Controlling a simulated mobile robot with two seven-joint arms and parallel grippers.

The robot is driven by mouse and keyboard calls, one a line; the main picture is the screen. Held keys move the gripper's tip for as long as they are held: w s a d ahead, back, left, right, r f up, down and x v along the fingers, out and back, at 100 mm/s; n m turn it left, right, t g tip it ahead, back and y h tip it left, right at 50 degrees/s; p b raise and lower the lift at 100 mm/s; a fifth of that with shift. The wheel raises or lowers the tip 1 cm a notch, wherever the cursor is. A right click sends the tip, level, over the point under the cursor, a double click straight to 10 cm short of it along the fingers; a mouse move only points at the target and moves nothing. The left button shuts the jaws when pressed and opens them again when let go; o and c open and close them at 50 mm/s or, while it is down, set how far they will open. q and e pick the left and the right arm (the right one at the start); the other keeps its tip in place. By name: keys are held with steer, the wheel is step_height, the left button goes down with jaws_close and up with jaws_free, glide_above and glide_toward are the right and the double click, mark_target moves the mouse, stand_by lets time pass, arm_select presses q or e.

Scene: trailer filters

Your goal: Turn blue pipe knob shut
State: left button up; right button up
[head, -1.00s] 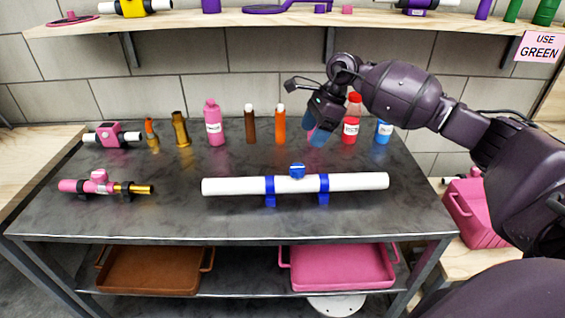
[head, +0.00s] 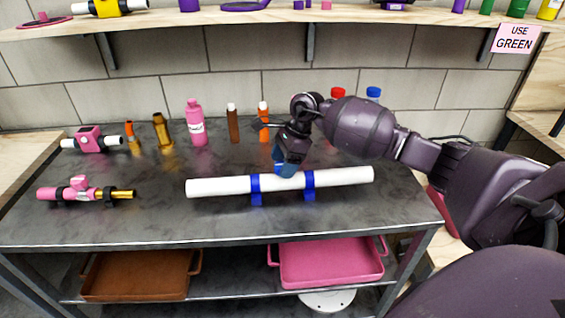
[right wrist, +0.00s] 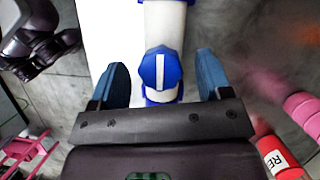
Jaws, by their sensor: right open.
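The white pipe (head: 225,186) lies across the table in two blue clamps. The blue knob (right wrist: 160,72) sits on top of the pipe and has a white stripe running along the pipe's length in the right wrist view. My right gripper (head: 287,168) is over the knob and largely hides it in the head view. In the right wrist view the gripper (right wrist: 160,78) is open, with one blue fingertip on each side of the knob and a visible gap on both sides. My left gripper is not recognisable in either view.
A pink bottle (head: 195,122) and several other bottles and tubes stand along the back of the table (head: 120,220). Pink valve assemblies (head: 80,189) lie on the left. A brown tray (head: 138,275) and pink tray (head: 330,265) sit on the lower shelf.

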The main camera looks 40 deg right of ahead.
steer(key=shift+f, duration=0.1)
steer(key=shift+c, duration=0.4)
steer(key=c, duration=0.8)
steer(key=shift+c, duration=0.2)
